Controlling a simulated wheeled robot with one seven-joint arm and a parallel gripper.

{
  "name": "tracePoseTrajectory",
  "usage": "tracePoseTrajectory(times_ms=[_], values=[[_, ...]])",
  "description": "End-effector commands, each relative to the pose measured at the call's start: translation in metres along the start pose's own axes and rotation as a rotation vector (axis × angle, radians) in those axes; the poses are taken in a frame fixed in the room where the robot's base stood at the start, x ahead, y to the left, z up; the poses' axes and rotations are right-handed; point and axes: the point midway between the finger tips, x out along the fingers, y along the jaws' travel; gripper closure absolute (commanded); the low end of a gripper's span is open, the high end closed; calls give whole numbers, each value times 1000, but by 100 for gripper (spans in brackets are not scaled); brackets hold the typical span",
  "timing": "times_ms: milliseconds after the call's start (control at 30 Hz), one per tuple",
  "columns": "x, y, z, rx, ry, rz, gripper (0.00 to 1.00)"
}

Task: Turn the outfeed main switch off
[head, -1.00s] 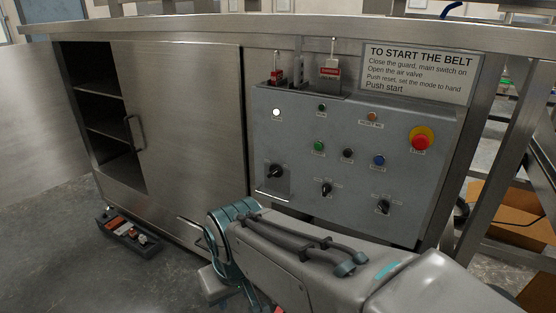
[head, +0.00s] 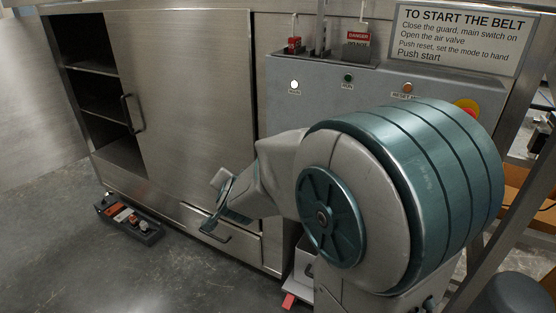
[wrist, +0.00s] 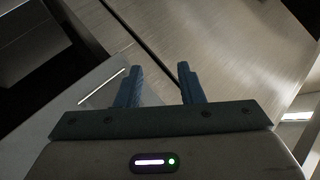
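The grey control panel (head: 322,88) is on the front of the steel cabinet in the head view. Only its upper part shows. My arm covers the lower part, where black rotary knobs showed before, so the main switch is hidden there. I cannot read which knob is the outfeed main switch. My gripper (head: 222,205) is left of the panel, in front of the cabinet's lower front. In the wrist view my gripper (wrist: 158,78) is open, with its two blue fingers apart and nothing between them. A grey panel surface (wrist: 62,112) with a bright line shows left of the fingers; no knob shows there.
A red lockout tag (head: 358,40) and a red padlock (head: 294,44) hang above the panel. A sign (head: 457,38) is at right. The cabinet door (head: 185,100) has a handle. A tray of parts (head: 128,218) lies on the floor at left, with free floor around it.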

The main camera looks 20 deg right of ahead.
Motion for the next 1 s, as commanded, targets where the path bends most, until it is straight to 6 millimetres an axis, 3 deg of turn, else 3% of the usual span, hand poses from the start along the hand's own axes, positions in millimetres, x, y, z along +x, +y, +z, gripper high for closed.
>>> tracePoseTrajectory(times_ms=[33,100,200,500,733,1000], values=[[16,8,0,38,83,22,65],[28,18,-11,94,215,54,65],[37,32,-24,148,405,98,65],[23,57,-46,197,801,172,65],[25,62,-58,201,858,181,65],[59,74,-97,199,858,181,65]])
